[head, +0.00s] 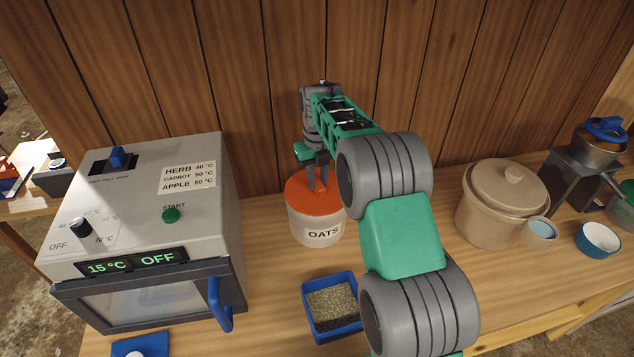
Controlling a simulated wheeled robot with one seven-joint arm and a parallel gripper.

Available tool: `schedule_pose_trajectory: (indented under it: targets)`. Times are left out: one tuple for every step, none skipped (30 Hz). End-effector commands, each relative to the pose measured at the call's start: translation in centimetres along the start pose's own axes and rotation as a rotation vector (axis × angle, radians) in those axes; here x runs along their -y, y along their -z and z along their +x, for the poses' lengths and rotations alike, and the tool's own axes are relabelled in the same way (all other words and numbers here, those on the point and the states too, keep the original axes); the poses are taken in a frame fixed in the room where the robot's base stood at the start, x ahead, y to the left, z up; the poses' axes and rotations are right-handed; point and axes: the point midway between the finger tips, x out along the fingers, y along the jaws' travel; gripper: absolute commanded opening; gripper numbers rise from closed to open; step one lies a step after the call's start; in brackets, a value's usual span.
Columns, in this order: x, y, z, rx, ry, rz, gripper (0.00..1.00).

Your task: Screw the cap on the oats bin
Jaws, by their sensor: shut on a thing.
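The oats bin (306,229) is a pale round tub with an OATS label, standing on the wooden counter behind the blue tray. Its orange cap (303,204) sits on top of the bin and looks about level. Whether the threads are engaged cannot be told. My gripper (318,183) points down from above, shut on the raised middle part of the cap.
A dryer box (150,215) with a blue door handle stands on the left. A blue tray (318,325) of grain lies in front of the bin. A beige lidded crock (490,215), small bowls (598,239) and a grinder (585,175) stand right. A wood wall (270,90) rises close behind.

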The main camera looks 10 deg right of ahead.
Motion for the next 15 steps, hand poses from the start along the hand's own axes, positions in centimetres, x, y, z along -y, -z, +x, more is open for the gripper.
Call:
schedule_pose_trajectory:
  targets:
    - [0.13,-0.42,0.41,0.014,0.003,0.005,0.00]
    - [0.15,-0.46,0.41,0.013,0.004,0.007,0.00]
    - [0.18,-0.55,0.39,0.015,0.004,0.010,0.00]
    - [0.20,-0.61,0.37,0.016,0.005,0.012,0.00]
    - [0.22,-0.66,0.34,0.016,0.005,0.014,0.00]
    - [0.25,-0.73,0.32,0.018,0.005,0.017,0.00]
    - [0.27,-0.77,0.32,0.018,0.006,0.019,0.00]
    - [0.28,-0.80,0.31,0.019,0.006,0.021,0.00]
    - [0.31,-0.87,0.28,0.020,0.006,0.024,0.00]
    - [0.32,-0.92,0.26,0.022,0.007,0.026,0.00]
    - [0.33,-0.93,0.25,0.022,0.007,0.028,0.00]
    - [0.34,-0.97,0.25,0.022,0.007,0.031,0.00]
    - [0.35,-1.01,0.23,0.024,0.007,0.033,0.00]
    - [0.36,-1.03,0.20,0.025,0.008,0.035,0.00]
    - [0.36,-1.05,0.16,0.025,0.008,0.038,0.00]
